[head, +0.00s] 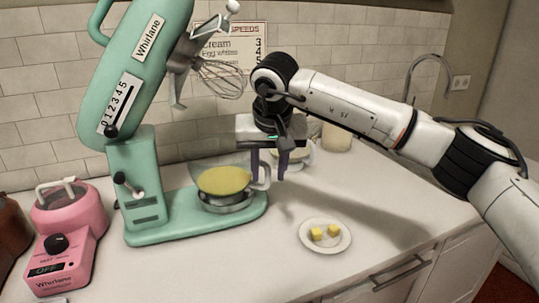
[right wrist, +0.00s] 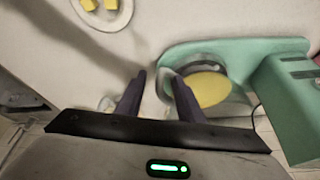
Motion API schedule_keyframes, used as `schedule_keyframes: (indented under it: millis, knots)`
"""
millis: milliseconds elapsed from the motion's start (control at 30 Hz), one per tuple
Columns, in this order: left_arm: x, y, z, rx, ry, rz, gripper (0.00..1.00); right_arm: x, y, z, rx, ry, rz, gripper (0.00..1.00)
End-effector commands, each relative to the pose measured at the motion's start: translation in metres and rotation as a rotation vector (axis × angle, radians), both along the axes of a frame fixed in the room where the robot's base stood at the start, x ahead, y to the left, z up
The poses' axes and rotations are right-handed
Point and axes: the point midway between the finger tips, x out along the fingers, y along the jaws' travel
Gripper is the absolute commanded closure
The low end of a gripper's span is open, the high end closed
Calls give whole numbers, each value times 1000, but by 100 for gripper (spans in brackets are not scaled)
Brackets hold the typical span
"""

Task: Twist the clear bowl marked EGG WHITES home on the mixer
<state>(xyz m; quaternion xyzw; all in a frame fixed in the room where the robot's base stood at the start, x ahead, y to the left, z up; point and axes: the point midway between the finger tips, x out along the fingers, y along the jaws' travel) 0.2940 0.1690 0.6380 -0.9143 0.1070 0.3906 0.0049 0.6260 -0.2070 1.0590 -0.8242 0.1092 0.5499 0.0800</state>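The clear bowl (head: 232,164) holds something yellow and sits on the round metal seat (head: 228,203) of the green mixer (head: 150,195). Its handle (head: 265,174) points right. No EGG WHITES marking is readable on it. The mixer's head is tilted up with the whisk (head: 220,78) clear above the bowl. My right gripper (head: 268,178) is open, pointing down at the handle. In the right wrist view, the handle (right wrist: 165,84) shows between the spread fingertips (right wrist: 160,76), nearer the right one; contact cannot be told. My left gripper is not in view.
Another clear container (head: 300,156) stands behind my right gripper, partly hidden. A plate (head: 325,247) with yellow cubes lies at front right. A pink appliance (head: 70,225) stands left of the mixer. The counter right of the plate is clear.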

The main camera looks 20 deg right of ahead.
Motion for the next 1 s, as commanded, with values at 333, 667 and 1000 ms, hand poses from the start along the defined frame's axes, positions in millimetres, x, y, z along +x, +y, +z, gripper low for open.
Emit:
schedule_keyframes:
  millis: [333, 667, 1000]
  knots:
    - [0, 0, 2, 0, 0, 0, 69, 6, -1, -16, 1, 0, 1, 66]
    - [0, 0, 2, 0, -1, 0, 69, 6, -1, -16, 1, 0, 2, 96]
    - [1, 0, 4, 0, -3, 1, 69, 5, 3, -15, 1, -1, -21, 100]
